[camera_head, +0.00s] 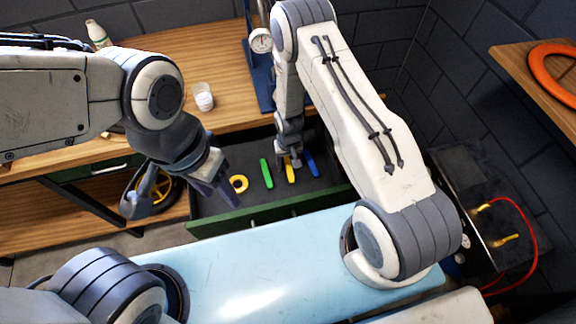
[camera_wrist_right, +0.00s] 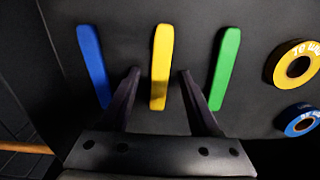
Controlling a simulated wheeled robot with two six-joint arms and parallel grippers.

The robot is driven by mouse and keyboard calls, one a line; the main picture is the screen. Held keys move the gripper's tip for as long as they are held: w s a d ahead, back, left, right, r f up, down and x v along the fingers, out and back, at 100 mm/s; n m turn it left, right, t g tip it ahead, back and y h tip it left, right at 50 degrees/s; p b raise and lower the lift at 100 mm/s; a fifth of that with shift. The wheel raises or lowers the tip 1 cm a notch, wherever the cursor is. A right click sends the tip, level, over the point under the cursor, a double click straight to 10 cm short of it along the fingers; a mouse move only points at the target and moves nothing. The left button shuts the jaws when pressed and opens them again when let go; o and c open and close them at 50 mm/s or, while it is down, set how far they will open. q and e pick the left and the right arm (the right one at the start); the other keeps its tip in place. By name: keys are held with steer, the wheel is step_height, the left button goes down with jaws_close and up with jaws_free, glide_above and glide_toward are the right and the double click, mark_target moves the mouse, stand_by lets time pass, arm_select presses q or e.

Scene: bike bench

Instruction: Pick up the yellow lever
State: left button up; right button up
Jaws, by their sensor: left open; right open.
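The yellow lever (camera_head: 290,172) lies in an open drawer, between a green lever (camera_head: 267,173) and a blue lever (camera_head: 311,164). In the right wrist view the yellow lever (camera_wrist_right: 160,68) runs lengthwise between the fingers of my right gripper (camera_wrist_right: 157,85). My right gripper (camera_head: 290,158) is open and over the lever, with a finger on each side. I cannot tell whether the fingers touch it. My left gripper (camera_head: 215,185) is open and empty, left of the levers near the drawer's left side.
The drawer (camera_head: 250,213) has a green front and dark floor. A yellow tape roll (camera_head: 239,184) lies left of the levers; a blue roll (camera_wrist_right: 302,120) shows in the right wrist view. A white cup (camera_head: 203,97) and a bottle (camera_head: 97,33) stand on the wooden bench (camera_head: 165,55).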

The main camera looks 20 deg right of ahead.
steer(key=shift+f, duration=0.2)
stand_by(0.4)
jaws_close()
steer(key=shift+r, duration=0.1)
